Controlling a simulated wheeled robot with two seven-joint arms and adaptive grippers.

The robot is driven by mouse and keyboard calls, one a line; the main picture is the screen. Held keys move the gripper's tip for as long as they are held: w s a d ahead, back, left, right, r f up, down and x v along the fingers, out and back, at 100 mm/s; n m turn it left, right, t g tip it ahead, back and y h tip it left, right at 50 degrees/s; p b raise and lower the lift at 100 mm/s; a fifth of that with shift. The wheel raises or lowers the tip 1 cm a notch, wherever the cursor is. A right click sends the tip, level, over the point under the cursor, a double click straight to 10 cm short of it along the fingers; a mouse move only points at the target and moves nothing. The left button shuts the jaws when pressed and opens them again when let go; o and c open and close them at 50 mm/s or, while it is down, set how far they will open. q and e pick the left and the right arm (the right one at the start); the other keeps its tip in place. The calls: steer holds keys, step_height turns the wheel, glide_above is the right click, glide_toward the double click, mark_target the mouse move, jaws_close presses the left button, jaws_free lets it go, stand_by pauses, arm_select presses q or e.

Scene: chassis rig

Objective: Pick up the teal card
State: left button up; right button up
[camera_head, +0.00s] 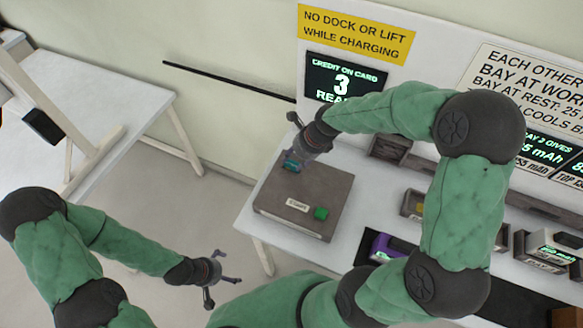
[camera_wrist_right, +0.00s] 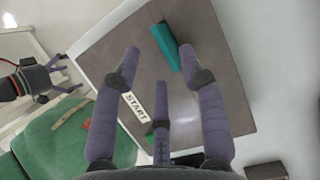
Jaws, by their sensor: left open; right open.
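The teal card (camera_wrist_right: 166,46) stands on edge on the grey box (camera_wrist_right: 110,60), near its far edge in the right wrist view. In the head view a small teal part of the card (camera_head: 291,164) shows at the fingers of my right gripper (camera_head: 297,150). In the wrist view my right gripper (camera_wrist_right: 157,85) is open, its fingers spread above the box. The card lies just beyond the fingertips, and nothing is between the fingers; whether they touch it I cannot tell. My left gripper (camera_head: 226,280) is open and empty, low at the left of the bench.
The box carries a START label (camera_head: 297,205) and a green button (camera_head: 321,213). A purple device (camera_head: 388,247) and a white module (camera_head: 551,247) stand to the right on the bench. A sign panel (camera_head: 345,78) rises behind. A white table (camera_head: 110,110) is at left.

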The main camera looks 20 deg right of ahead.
mark_target(292, 162)
steer(key=b+x, duration=0.1)
steer(key=x, duration=0.4)
steer(key=shift+w+d, duration=0.15)
steer(key=shift+d, duration=0.05)
jaws_close()
